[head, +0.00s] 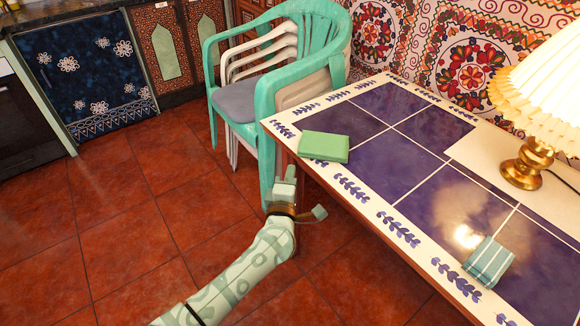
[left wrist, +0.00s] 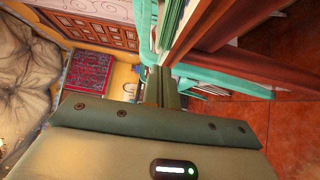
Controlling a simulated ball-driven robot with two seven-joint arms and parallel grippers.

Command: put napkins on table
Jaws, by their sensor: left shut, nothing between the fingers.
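A plain green napkin stack (head: 324,147) lies on the near left part of the tiled table (head: 420,130), close to its left edge. A teal striped napkin stack (head: 488,262) lies near the table's front edge at the right. My left gripper (head: 286,172) is beside the table's left edge, just left of and below the green stack, apart from it. In the left wrist view its fingers (left wrist: 161,75) are together with nothing between them. My right gripper is in neither view.
A lamp (head: 525,165) with a pleated shade stands on the table's right side. Stacked green and white plastic chairs (head: 290,60) stand behind my left gripper, close to the table. Red tiled floor (head: 120,210) is open at the left.

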